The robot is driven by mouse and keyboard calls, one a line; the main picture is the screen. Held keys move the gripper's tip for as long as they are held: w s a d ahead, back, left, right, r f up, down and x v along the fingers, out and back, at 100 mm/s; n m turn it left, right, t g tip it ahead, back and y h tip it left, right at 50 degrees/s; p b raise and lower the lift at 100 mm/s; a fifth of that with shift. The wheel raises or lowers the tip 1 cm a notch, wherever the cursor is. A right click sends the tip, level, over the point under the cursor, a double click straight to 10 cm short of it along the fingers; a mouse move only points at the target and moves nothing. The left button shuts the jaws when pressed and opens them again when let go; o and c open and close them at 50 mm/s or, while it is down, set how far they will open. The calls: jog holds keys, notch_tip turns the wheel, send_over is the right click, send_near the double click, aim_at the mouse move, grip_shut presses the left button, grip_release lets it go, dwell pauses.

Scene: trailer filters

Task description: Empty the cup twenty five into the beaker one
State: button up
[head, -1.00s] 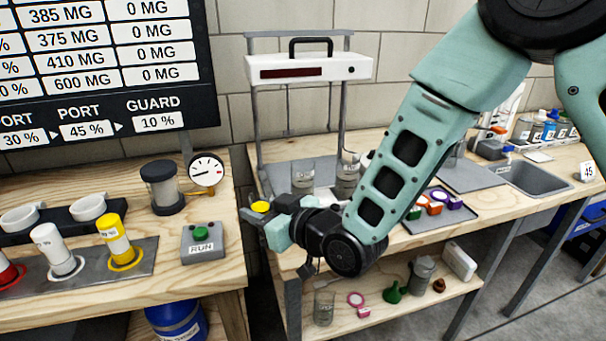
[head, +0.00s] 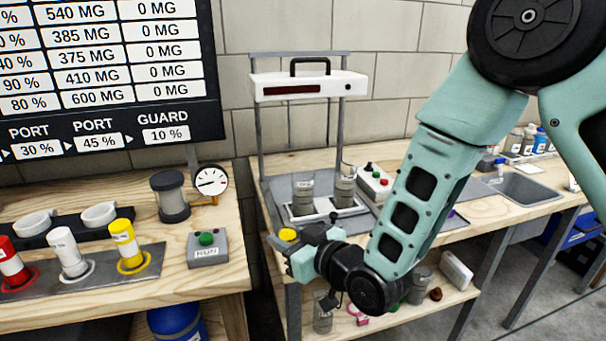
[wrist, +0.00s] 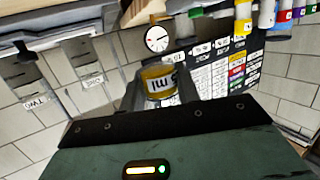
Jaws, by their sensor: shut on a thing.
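My gripper (head: 302,245) is shut on a small yellow cup (head: 287,235), held near the front left corner of the right-hand bench. The cup also shows between the fingers in the wrist view (wrist: 160,82), where the picture is upside down; its black print is not fully readable. The cup looks upright; its contents are hidden. Two clear beakers stand behind and right of the gripper on a device with a pale base. The wrist view reads ONE on beaker one (wrist: 88,60) and TWO on the other (wrist: 30,80). Beaker one appears as the left beaker in the head view (head: 302,200).
A white frame with a black handle (head: 310,85) stands over the beakers. On the left bench are a RUN button box (head: 208,250), a gauge (head: 210,181) and coloured cylinders. A gap separates the benches.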

jog(key=w+d+f+m+t+h, duration=0.1)
jog(key=d+f+m+h, duration=0.2)
jog(key=d, duration=0.8)
jog(key=w+d+f+m+t+h, duration=0.1)
jog(key=d+f+m+t+h, duration=0.1)
jog(key=d+f, duration=0.6)
jog(key=w+d+f+m+t+h, duration=0.1)
jog(key=d+f+h, duration=0.4)
jog(key=d, duration=1.1)
jog(key=w+m, duration=0.1)
jog(key=m, duration=0.1)
jog(key=shift+d+f+m+h, duration=0.15)
jog(key=shift+f+m+h, duration=0.15)
jog(key=shift+m+h, duration=0.1)
jog(key=shift+r+t, duration=0.1)
jog(key=shift+t, duration=0.2)
